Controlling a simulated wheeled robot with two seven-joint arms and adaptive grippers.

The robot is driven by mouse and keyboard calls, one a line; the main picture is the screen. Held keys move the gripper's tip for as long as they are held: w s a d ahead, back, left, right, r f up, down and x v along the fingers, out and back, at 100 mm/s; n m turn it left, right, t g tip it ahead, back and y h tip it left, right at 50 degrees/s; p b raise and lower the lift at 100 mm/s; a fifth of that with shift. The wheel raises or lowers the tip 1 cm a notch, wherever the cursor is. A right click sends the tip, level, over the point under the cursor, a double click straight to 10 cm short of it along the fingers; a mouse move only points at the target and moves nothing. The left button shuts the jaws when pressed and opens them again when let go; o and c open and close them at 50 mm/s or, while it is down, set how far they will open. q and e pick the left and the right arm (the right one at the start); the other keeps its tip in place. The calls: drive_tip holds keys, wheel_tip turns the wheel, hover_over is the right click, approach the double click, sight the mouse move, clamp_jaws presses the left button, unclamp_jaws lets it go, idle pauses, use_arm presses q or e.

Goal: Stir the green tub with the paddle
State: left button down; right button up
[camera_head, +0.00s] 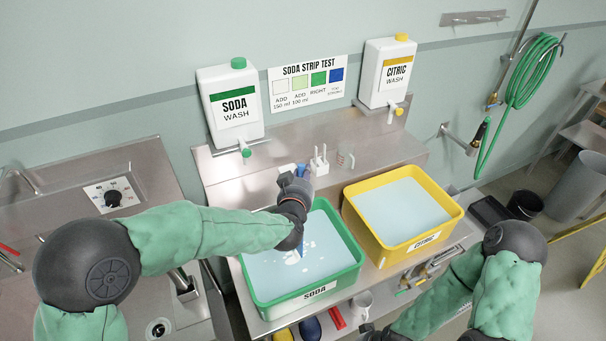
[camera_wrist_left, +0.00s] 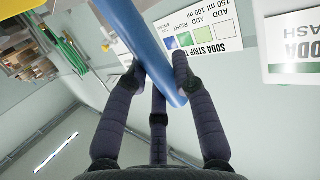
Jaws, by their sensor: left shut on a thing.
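The green tub (camera_head: 275,307), labelled SODA, stands on the steel bench and holds pale blue liquid with white patches on it. My left gripper (camera_head: 299,180) is above the tub's back part, shut on the blue paddle (camera_head: 301,247). The paddle's lower part shows below my wrist, reaching down to the liquid; its end is hidden. In the left wrist view, the paddle (camera_wrist_left: 143,45) passes between the fingers of my left gripper (camera_wrist_left: 157,78). My right arm is low at the right; its gripper (camera_head: 383,334) is mostly cut off at the bottom edge.
A yellow tub (camera_head: 441,227), labelled CITRIC, stands close to the right of the green one. Behind are the soda jug (camera_head: 232,105), the citric jug (camera_head: 387,75) and the strip test chart (camera_head: 308,82). A small clear jug (camera_head: 345,157) stands behind the tubs.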

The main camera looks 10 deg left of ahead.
use_arm(q)
wheel_tip(320, 180, down, 12)
drive_tip(key=b, duration=0.8)
drive_tip(key=shift+r+b, duration=0.25)
drive_tip(key=shift+b, duration=0.05)
